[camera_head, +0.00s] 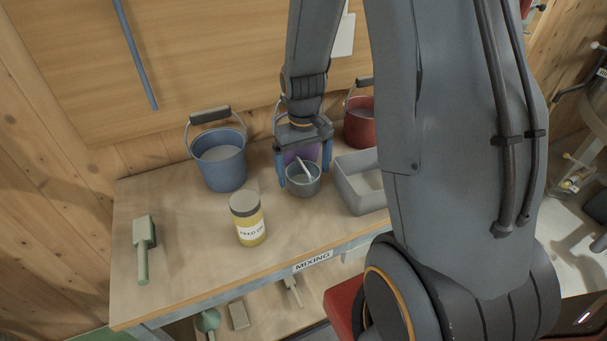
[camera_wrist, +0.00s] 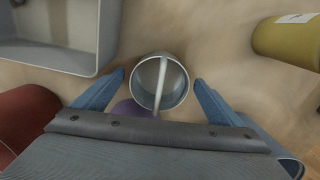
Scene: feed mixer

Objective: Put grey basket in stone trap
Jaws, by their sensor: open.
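A small round grey basket (camera_head: 301,187) with a pale bar or handle across its mouth stands on the mixing bench. It looks upright. My gripper (camera_head: 303,176) is open above it, with one blue finger on each side. In the wrist view the basket (camera_wrist: 168,95) lies between the fingertips of my gripper (camera_wrist: 159,80), with a gap visible at both sides. I cannot make out a part that is clearly the stone trap.
A purple bucket (camera_head: 297,152) and a red bucket (camera_head: 359,130) are behind. A green scoop (camera_head: 144,250) lies at left.

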